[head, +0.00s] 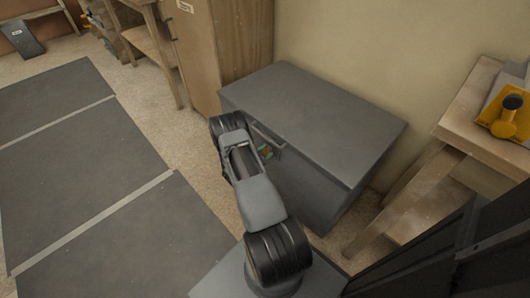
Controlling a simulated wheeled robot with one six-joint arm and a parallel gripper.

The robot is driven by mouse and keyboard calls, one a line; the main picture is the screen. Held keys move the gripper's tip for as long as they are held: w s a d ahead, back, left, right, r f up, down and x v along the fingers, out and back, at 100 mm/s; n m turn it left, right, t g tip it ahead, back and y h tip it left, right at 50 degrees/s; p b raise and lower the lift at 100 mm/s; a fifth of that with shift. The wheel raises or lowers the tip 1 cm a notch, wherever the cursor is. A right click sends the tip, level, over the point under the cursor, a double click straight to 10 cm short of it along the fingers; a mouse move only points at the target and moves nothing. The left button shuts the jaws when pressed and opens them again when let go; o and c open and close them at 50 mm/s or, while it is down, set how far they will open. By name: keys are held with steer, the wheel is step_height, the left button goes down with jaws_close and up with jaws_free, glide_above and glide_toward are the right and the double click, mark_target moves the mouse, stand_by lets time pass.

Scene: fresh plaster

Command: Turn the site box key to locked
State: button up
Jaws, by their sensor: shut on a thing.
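The site box (310,115) is a large dark grey chest with its lid down, against the wall in the middle of the head view. A grey bar handle (268,137) shows on its front. Just below the handle is a small yellow and green patch (266,151), too small to make out. My arm reaches up from the bottom in front of the box and covers part of its front face. My gripper is hidden behind the arm links. The key and its lock cannot be seen, so the key's position cannot be told.
A wooden cabinet (225,50) stands left of the box. A wooden bench (470,125) at the right bears a yellow tool (507,118). Dark mats (95,190) lie on the floor at left. Wooden shelving (145,45) stands at the back left.

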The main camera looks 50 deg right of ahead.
steer(key=shift+n, duration=0.3)
steer(key=n, duration=0.5)
steer(key=shift+b, duration=0.4)
steer(key=n, duration=0.6)
steer(key=shift+r+n, duration=0.2)
steer(key=shift+n, duration=0.2)
steer(key=n, duration=1.1)
steer(key=shift+w+p, duration=0.1)
steer(key=shift+p, duration=0.3)
steer(key=shift+n, duration=0.4)
steer(key=o, duration=0.9)
steer(key=shift+r, duration=0.1)
